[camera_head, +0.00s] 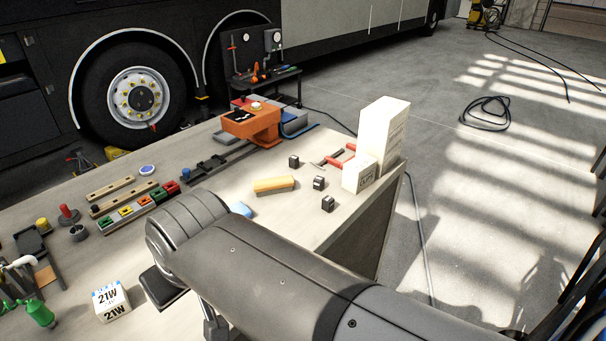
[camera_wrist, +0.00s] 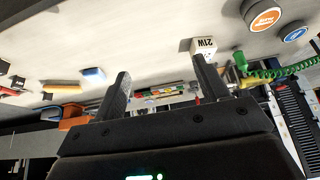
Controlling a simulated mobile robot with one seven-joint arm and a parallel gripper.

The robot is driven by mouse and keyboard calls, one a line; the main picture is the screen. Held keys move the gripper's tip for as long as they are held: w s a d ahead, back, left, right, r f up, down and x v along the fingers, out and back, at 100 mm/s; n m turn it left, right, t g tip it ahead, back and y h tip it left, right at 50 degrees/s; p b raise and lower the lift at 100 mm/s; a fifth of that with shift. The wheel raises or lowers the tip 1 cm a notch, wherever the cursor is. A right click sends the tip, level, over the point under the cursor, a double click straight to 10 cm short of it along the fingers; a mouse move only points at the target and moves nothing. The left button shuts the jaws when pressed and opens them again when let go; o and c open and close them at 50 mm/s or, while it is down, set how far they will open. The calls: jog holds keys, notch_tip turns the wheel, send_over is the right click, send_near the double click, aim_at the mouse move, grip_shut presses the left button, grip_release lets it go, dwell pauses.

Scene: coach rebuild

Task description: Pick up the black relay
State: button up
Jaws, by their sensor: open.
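Three small black relays stand on the right part of the workbench in the head view: one near the red-handled tool (camera_head: 293,161), one in the middle (camera_head: 319,183) and one nearer the front edge (camera_head: 327,204). In the wrist view, small dark blocks, probably relays (camera_wrist: 18,82), show at the far left. My gripper (camera_wrist: 160,68) is open, with nothing between its two fingers. The relays lie well to the left of the fingers in that view. In the head view my arm hides most of the gripper.
A yellow-and-wood block (camera_head: 273,185) and a light blue item (camera_head: 241,209) lie left of the relays. White boxes (camera_head: 382,135) stand right of them. An orange fixture (camera_head: 250,122) sits at the back. A 21W box (camera_head: 111,300) stands front left; it also shows in the wrist view (camera_wrist: 203,46).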

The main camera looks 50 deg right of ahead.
jog(key=c, duration=0.3)
jog(key=shift+c, duration=0.2)
jog(key=w+d+r+g, duration=0.1)
jog(key=w+d+r, duration=0.1)
jog(key=w+d, duration=0.5)
jog(key=g, duration=0.5)
send_near(328, 199)
notch_tip(328, 199, down, 10)
jog(key=shift+s+d+f, duration=0.1)
jog(key=shift+s+f, duration=0.05)
